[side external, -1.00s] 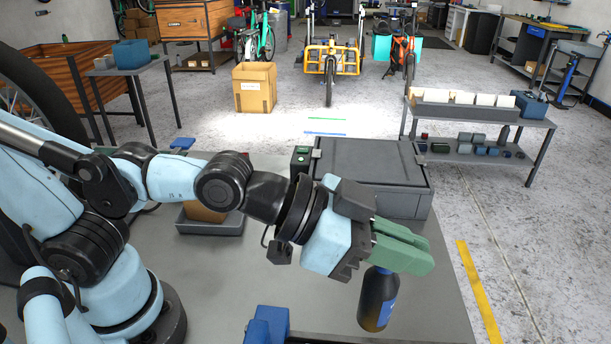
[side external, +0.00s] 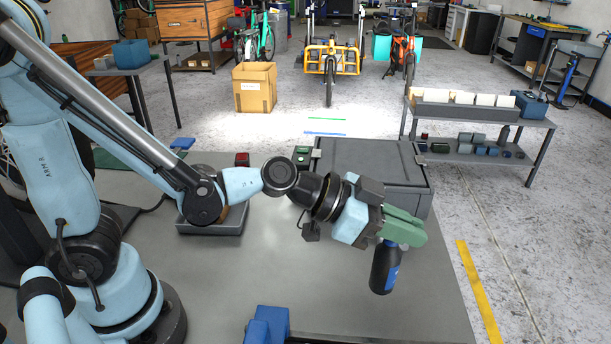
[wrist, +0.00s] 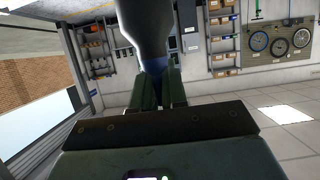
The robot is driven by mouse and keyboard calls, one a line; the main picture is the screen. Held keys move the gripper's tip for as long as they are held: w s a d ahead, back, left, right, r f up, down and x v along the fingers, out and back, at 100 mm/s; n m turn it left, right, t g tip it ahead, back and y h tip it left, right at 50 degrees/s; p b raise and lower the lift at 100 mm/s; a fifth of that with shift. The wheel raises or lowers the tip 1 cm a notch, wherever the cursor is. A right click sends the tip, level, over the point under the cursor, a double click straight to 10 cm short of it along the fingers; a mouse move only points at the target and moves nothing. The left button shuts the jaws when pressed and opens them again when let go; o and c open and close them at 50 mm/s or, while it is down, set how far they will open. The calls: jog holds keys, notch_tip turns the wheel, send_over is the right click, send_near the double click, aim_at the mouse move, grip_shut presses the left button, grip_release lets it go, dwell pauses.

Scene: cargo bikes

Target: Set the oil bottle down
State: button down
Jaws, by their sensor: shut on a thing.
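The oil bottle (side external: 384,270) is dark with a blue label and hangs nearly upright below my gripper (side external: 408,230) in the side external view. The green fingers are shut on its top end. Its base shows over the right part of the grey bench (side external: 330,270); I cannot tell whether it touches the bench top. In the wrist view, the dark bottle (wrist: 145,25) rises from between my gripper's fingers (wrist: 158,88), and its far end is cut off by the frame's top edge. The fingers hide the bottle's top.
A closed grey case (side external: 365,160) stands behind my gripper at the bench's back right. A grey tray (side external: 222,222) sits left of centre. A blue object (side external: 268,325) is at the front. The bench middle is clear.

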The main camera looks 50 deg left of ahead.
aim_at(400, 249)
jog(key=shift+w+f, duration=0.1)
jog(key=shift+f, duration=2.05)
jog(key=c, duration=1.2)
grip_release()
jog(key=shift+o, duration=0.2)
jog(key=shift+a+r, duration=0.2)
jog(key=v, duration=1.1)
jog(key=shift+s, duration=0.3)
